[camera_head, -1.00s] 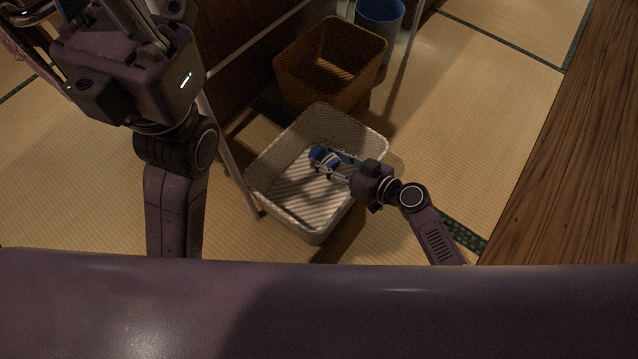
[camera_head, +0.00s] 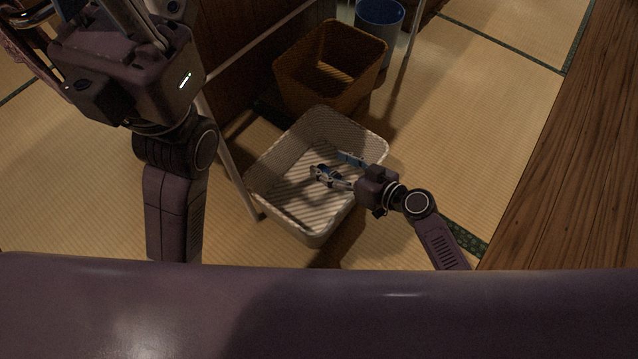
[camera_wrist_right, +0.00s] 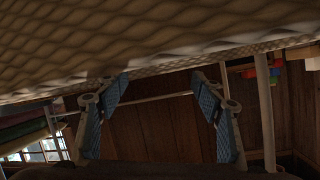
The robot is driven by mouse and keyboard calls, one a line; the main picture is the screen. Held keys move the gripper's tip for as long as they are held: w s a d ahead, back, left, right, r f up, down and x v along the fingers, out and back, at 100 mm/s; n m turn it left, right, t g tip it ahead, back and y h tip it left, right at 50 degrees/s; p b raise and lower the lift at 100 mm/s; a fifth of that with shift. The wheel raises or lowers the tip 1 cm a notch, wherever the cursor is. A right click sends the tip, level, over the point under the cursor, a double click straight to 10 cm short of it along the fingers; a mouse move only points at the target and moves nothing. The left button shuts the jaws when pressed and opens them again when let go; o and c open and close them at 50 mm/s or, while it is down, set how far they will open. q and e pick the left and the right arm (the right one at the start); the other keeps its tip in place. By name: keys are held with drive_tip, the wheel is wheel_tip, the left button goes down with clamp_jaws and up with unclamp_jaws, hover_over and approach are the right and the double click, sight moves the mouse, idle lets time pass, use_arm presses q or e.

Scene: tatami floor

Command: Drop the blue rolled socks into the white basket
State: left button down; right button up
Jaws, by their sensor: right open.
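The white basket (camera_head: 268,192) stands on the tatami in the middle of the head view. My right gripper (camera_head: 338,165) is over its inside, with the fingers spread apart. A small dark blue shape, seemingly the blue rolled socks (camera_head: 324,170), shows beside the lower finger, partly hidden by it. I cannot tell how far below the finger it is. In the right wrist view the fingers (camera_wrist_right: 160,100) are apart with blue pads and nothing between them. My left gripper (camera_head: 125,70) is at the upper left, its fingertips cut off by the frame.
A brown basket (camera_head: 290,85) stands just behind the white one. A blue bin (camera_head: 380,18) is farther back. A pale rack leg (camera_head: 232,165) rises close to the white basket's left side. Open tatami (camera_head: 480,110) lies to the right, before the wooden floor (camera_head: 570,190).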

drive_tip(key=v, duration=1)
drive_tip(key=shift+s+d, duration=0.2)
drive_tip(key=shift+s, duration=0.05)
drive_tip(key=shift+r, duration=0.15)
